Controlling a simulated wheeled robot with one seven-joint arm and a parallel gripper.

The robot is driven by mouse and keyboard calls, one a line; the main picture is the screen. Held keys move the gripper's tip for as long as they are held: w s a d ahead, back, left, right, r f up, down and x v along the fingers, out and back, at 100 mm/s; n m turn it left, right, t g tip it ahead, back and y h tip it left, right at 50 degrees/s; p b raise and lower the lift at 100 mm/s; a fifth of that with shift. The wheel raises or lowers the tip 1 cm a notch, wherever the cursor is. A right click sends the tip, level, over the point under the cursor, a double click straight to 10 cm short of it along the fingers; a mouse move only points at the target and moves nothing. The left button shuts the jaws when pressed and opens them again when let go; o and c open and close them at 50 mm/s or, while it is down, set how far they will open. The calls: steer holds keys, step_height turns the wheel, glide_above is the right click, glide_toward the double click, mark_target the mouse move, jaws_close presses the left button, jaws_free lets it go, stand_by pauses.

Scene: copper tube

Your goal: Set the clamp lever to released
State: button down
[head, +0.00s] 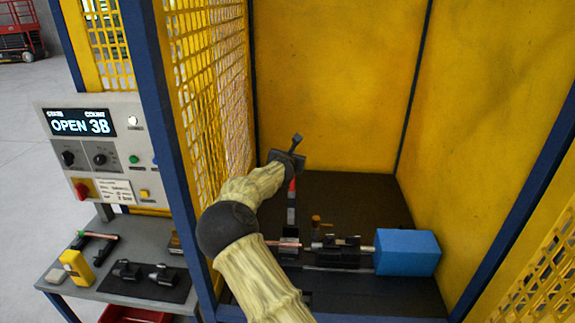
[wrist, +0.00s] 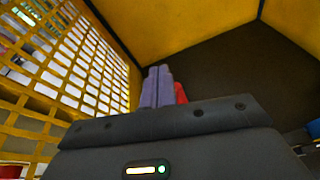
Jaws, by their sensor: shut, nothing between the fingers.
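My gripper (head: 289,161) is above the dark bench inside the yellow cell in the head view. Its two grey fingers (wrist: 157,86) are together and empty in the wrist view. A red piece, apparently the clamp lever's grip (head: 292,185), shows just below my gripper, with grey parts under it. In the wrist view the red piece (wrist: 181,93) is close to the right of the fingers, partly hidden behind them and the gripper body. I cannot tell whether they touch. The clamp (head: 290,246) sits below, around or beside a copper tube (head: 271,242). My arm partly hides this area.
A blue block (head: 407,252) and a dark fixture (head: 344,250) stand to the right along the tube line. Yellow mesh (head: 205,85) closes the left side, near my arm. A control panel (head: 100,150) reads OPEN 38. The back of the bench (head: 355,195) is clear.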

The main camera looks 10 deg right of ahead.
step_height(320, 180, up, 5)
steer(key=s+a+p, duration=0.2)
steer(key=s+d+f+m+g+b, duration=0.4)
steer(key=s+d+f+m+g, duration=0.2)
steer(key=s+d+f+m, duration=0.65)
steer(key=s+a+f+m+g+y+b, duration=0.1)
steer(key=s+a+f+m, duration=0.1)
steer(key=s+m, duration=0.4)
steer(key=s+a+f+m+g+y+b, duration=0.1)
steer(key=s+a+m, duration=0.3)
steer(key=s, duration=1.2)
steer(key=s+a+f+m+g+y+b, duration=0.2)
steer(key=s+m, duration=0.6)
steer(key=s, duration=0.4)
steer(key=shift+a+f+g+b, duration=0.4)
steer(key=shift+a+g, duration=0.3)
